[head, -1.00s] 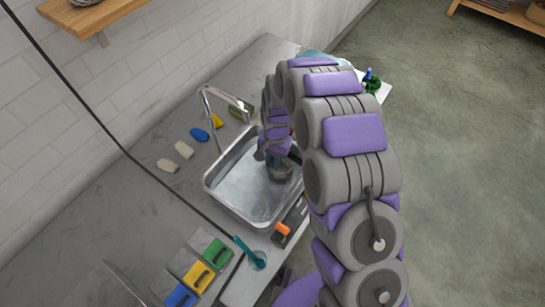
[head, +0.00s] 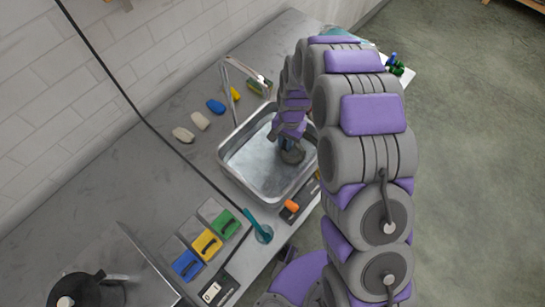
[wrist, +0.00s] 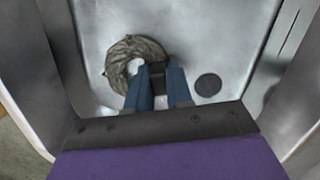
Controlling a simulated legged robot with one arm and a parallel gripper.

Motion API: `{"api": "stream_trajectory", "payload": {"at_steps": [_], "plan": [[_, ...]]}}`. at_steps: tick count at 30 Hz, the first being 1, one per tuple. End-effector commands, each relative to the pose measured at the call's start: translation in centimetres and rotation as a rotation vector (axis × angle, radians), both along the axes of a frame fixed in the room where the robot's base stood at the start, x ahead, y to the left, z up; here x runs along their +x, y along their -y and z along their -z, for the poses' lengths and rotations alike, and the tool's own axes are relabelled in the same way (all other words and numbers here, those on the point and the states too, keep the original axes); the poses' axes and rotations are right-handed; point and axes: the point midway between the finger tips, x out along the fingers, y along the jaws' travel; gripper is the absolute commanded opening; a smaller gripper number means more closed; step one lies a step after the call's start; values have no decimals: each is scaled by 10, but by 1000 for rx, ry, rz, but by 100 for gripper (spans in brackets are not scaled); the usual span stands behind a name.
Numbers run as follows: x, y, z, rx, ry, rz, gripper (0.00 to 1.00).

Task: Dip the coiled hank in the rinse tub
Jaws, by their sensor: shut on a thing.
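The rinse tub (head: 236,172) is a metal basin set in the grey counter. In the wrist view its wall (wrist: 65,45) surrounds my gripper. My gripper (head: 288,146) reaches down inside the tub. Its blue fingers (wrist: 158,72) are shut on the coiled hank (wrist: 127,52), a grey-brown twisted ring. The hank also shows as a dark shape in the head view (head: 292,156), low in the tub. I cannot tell whether it touches the bottom. A round dark drain (wrist: 208,85) lies to the right of the hank.
A tap (head: 228,95) stands behind the tub.

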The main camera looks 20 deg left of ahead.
Motion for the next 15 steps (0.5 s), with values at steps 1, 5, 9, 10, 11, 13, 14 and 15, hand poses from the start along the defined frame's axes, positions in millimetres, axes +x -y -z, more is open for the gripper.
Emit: {"api": "stream_trajectory", "payload": {"at_steps": [1,5,9,10,11,13,14,15], "plan": [[0,0,0,0,0,0,0],[0,0,0,1,1,0,0],[2,0,-1,1,1,1,0],[3,0,-2,1,1,1,0],[3,0,-2,1,1,1,0],[6,0,-4,1,1,1,0],[7,0,-4,1,2,1,0],[9,0,-5,1,2,1,0]]}}
